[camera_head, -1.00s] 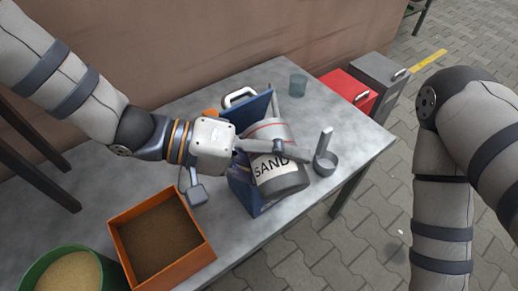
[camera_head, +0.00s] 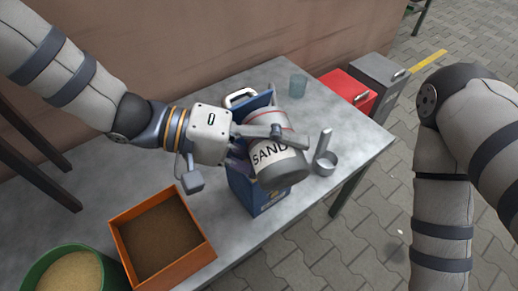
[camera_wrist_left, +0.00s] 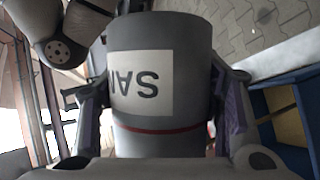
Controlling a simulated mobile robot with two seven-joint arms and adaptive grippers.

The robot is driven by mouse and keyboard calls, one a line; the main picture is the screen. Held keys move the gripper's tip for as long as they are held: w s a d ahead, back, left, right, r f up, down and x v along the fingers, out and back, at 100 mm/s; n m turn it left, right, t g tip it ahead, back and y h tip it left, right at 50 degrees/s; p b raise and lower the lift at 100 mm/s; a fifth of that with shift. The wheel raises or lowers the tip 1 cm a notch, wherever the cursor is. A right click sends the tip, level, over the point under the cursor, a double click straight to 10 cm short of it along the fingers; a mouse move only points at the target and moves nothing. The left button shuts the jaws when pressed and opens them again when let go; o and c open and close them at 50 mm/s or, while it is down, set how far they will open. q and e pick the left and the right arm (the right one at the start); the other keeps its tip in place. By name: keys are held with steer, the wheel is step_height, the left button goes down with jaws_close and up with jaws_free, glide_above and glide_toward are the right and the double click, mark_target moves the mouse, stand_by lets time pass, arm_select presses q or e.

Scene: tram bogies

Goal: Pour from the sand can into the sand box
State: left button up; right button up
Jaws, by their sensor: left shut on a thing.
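The grey sand can (camera_head: 287,168), with a red stripe and a white SAND label, is tilted in my left gripper (camera_head: 270,137). The gripper is shut around its side. The can (camera_wrist_left: 190,40) fills the middle of the left wrist view between the fingers (camera_wrist_left: 165,105). Its contents are hidden. A blue box (camera_head: 262,198) with a raised blue panel stands on the table behind and below the can. Its open inside shows in the left wrist view (camera_wrist_left: 287,80). I take it for the sand box. My right gripper is out of view; only its arm shows.
An orange tray (camera_head: 122,238) with brown contents and a green tub (camera_head: 40,262) of sand are at the front left. A grey cup with an upright handle (camera_head: 325,160) and a clear glass (camera_head: 298,85) are on the table. Red (camera_head: 347,90) and grey (camera_head: 372,72) cases stand beyond its right edge.

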arm_select(q)
steer(key=shift+w+r+n, duration=0.2)
steer(key=shift+r+n, duration=0.1)
steer(key=shift+r, duration=0.45)
stand_by(0.5)
